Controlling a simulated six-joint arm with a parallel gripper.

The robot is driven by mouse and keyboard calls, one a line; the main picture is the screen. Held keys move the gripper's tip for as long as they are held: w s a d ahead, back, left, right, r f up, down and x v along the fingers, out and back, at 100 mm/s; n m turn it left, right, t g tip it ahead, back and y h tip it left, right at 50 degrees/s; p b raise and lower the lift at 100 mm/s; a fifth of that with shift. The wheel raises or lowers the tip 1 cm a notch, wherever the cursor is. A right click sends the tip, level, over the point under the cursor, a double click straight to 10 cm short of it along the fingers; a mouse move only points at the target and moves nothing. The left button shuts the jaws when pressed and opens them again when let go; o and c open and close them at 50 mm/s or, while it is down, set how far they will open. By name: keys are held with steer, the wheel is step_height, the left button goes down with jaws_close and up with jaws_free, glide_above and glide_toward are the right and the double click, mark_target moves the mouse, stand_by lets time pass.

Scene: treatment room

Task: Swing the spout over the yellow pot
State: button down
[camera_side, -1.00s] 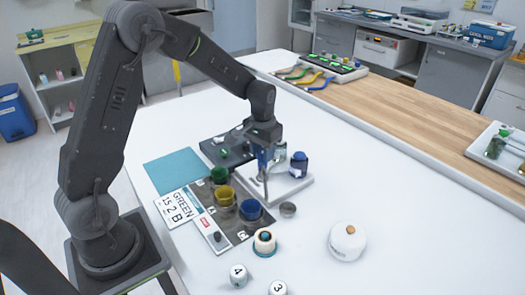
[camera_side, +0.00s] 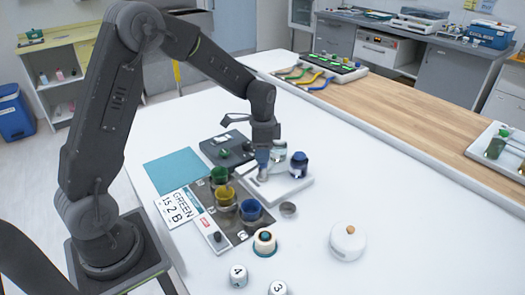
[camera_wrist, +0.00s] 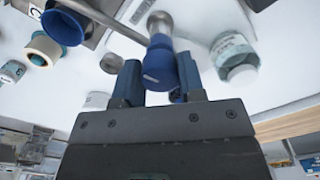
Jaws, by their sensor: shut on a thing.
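My gripper (camera_side: 262,160) hangs above the area behind the blue pot, and its fingers (camera_wrist: 159,82) are shut on a blue piece with a grey round end (camera_wrist: 160,58), apparently the spout's handle. A thin grey metal spout bar (camera_wrist: 108,21) runs beside it to the upper left in the wrist view. In the side view the spout is small, and I cannot tell exactly where its outlet lies. The yellow pot (camera_side: 225,196) stands on the grey board between the green pot (camera_side: 219,175) and the blue pot (camera_side: 251,211), left of and nearer than my gripper.
A small metal cup (camera_side: 288,209), a tape-like roll (camera_side: 265,242) and a white lidded pot (camera_side: 347,242) stand nearer. A label card (camera_side: 177,208) lies left.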

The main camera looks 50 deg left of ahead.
steer(key=shift+m, duration=0.6)
steer(key=c, duration=0.7)
jaws_free()
step_height(320, 180, up, 14)
steer(key=shift+f, duration=0.1)
